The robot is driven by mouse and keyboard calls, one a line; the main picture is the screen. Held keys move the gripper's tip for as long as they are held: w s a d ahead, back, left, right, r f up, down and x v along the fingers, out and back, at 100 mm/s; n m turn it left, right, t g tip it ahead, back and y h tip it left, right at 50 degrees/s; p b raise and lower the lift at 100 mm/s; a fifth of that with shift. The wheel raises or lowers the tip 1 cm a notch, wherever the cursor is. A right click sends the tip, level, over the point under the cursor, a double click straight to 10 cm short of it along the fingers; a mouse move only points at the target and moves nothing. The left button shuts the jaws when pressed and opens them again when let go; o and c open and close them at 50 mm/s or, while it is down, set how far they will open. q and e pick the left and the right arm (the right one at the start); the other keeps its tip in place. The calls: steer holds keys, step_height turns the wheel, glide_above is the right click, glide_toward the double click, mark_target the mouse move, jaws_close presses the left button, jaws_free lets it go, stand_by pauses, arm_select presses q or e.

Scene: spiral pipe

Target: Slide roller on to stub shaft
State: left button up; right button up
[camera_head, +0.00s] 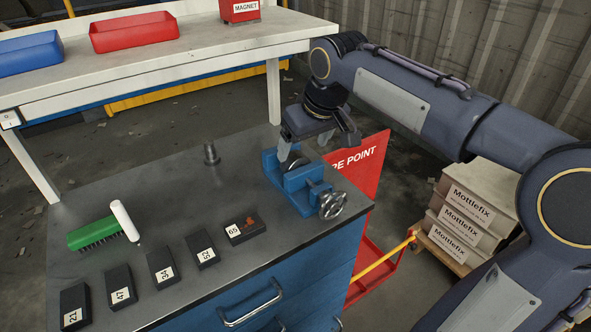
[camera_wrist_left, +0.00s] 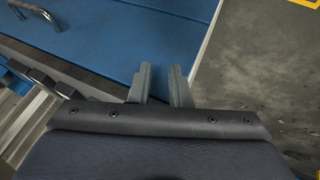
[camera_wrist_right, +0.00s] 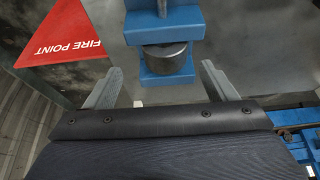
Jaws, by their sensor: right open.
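A grey metal cylinder, seemingly the roller (camera_wrist_right: 166,57), sits between the jaws of a blue vise (camera_head: 298,184) at the bench's right end. The right wrist view shows the vise too (camera_wrist_right: 168,20). My right gripper (camera_head: 290,150) is over the vise, mostly hiding the roller in the head view. In the right wrist view my right gripper (camera_wrist_right: 161,68) is open, one finger on either side of the roller, apart from it. A short upright metal post, seemingly the stub shaft (camera_head: 211,154), stands bare on the bench. My left gripper (camera_wrist_left: 160,70) has its fingers apart and empty, beside blue drawers.
On the bench (camera_head: 180,190) are a green brush (camera_head: 93,234), a white tube (camera_head: 125,220) and several numbered black blocks (camera_head: 161,269). A white table with blue (camera_head: 28,54) and red (camera_head: 134,32) trays is behind. Boxes (camera_head: 470,212) stand at right.

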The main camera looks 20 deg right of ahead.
mark_target(299, 158)
steer(key=x, duration=0.1)
steer(key=b+x, duration=0.1)
steer(key=x, duration=0.3)
steer(key=shift+s+a+f+b, duration=0.2)
steer(key=shift+s+a+b, duration=0.1)
steer(key=shift+s+b, duration=0.1)
steer(key=shift+w+f, duration=0.15)
steer(key=shift+f, duration=0.1)
steer(key=c, duration=1.3)
